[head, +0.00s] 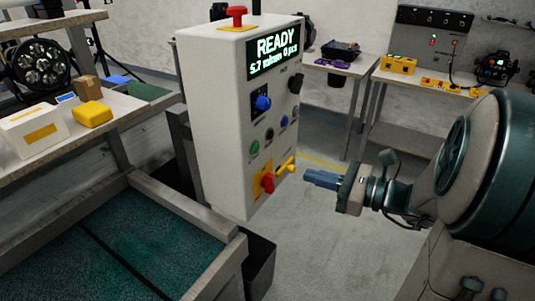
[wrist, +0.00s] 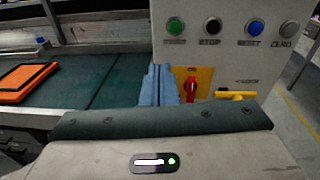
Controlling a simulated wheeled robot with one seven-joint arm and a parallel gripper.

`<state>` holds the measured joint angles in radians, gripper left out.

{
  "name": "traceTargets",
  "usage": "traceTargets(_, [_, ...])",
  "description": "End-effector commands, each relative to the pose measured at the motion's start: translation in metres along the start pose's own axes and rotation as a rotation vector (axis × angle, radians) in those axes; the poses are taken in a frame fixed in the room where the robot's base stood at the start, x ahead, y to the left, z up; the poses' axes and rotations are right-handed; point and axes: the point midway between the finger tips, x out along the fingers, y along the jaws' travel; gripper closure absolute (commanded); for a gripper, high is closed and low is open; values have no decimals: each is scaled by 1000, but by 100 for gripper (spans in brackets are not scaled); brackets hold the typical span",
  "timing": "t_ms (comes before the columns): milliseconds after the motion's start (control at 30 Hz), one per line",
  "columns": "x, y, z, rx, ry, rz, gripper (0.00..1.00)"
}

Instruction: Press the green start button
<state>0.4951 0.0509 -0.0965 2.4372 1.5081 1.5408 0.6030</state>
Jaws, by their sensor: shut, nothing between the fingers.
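The green start button (head: 254,147) is on the front of a white control cabinet (head: 212,120), lowest left in a row of buttons. In the wrist view the green button (wrist: 175,27) is at the top, left of a black, a blue and a grey button. My gripper (head: 308,177) is shut and empty, in front of the cabinet and apart from it in the head view. In the wrist view its fingers (wrist: 158,75) are together, below and slightly left of the green button. The cabinet display reads READY.
A red rotary switch (head: 267,183) on a yellow plate and a yellow handle (head: 287,168) stick out below the buttons. A red mushroom button (head: 236,14) tops the cabinet. A bench with a green mat (head: 120,240) stands to the left. Floor in front is free.

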Motion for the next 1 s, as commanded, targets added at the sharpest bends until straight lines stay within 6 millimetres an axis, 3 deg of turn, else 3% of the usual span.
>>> traceTargets(200, [-9,-18,1,54,-65,-70,100])
traceTargets(633, [-3,-18,2,53,-66,-69,100])
traceTargets(767, [14,-19,4,53,-65,-65,100])
traceTargets(1000, [65,-22,7,53,-65,-64,100])
